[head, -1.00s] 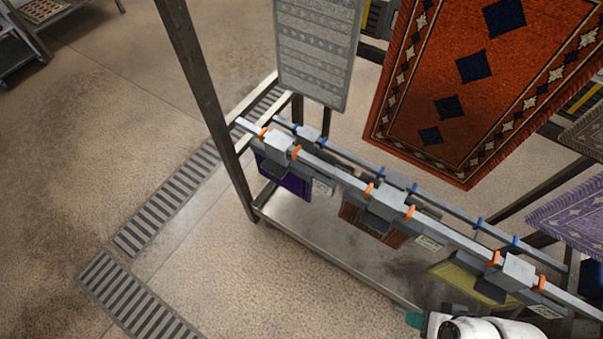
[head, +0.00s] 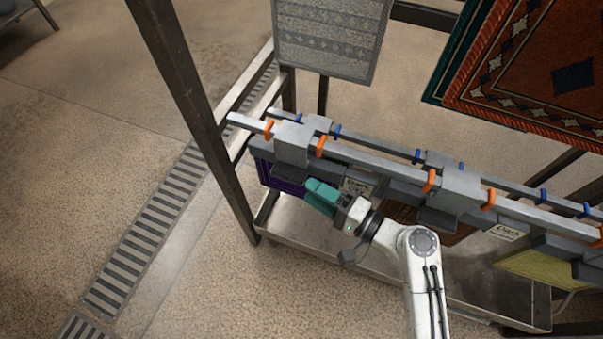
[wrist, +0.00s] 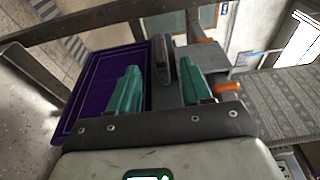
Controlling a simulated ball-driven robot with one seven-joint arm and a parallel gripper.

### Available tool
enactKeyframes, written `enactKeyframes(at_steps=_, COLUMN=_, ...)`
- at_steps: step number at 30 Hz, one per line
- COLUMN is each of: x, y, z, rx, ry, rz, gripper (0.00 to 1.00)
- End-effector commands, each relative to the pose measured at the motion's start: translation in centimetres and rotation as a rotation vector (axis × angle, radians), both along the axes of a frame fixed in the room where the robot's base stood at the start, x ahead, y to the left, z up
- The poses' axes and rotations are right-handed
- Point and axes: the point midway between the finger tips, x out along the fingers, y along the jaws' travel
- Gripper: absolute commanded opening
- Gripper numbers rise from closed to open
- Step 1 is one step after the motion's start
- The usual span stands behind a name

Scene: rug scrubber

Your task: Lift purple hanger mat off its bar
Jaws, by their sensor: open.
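The purple mat (head: 267,175) hangs at the left end of the front bar (head: 375,164). It hangs below a grey hanger block (head: 292,145) set between two orange clips. In the wrist view the purple mat (wrist: 108,80) fills the area behind and left of the fingers. My gripper (head: 317,196) is just right of and below the hanger block, with teal fingers apart. In the wrist view my gripper (wrist: 160,80) has a dark grey hanger tab (wrist: 161,62) showing between its fingers. I cannot tell whether they touch it. The fingers hide part of the mat.
More hangers sit along the bar to the right, with a brown mat (head: 400,215) and a yellow mat (head: 545,270). A dark post (head: 185,85) stands left of the purple mat. A metal tray (head: 485,300) lies below. Patterned rugs hang behind.

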Motion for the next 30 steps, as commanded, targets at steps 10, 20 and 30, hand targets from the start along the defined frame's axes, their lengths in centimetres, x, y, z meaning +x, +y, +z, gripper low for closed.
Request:
enactKeyframes(at_steps=10, x=1.7, y=2.7, z=0.0, rx=-0.001, ry=0.0, rz=0.002, gripper=0.49)
enactKeyframes(at_steps=20, x=4.0, y=6.1, z=0.0, rx=-0.003, ry=-0.001, rz=0.001, gripper=0.49)
enactKeyframes(at_steps=30, x=4.1, y=6.4, z=0.0, rx=-0.004, ry=0.0, rz=0.001, gripper=0.44)
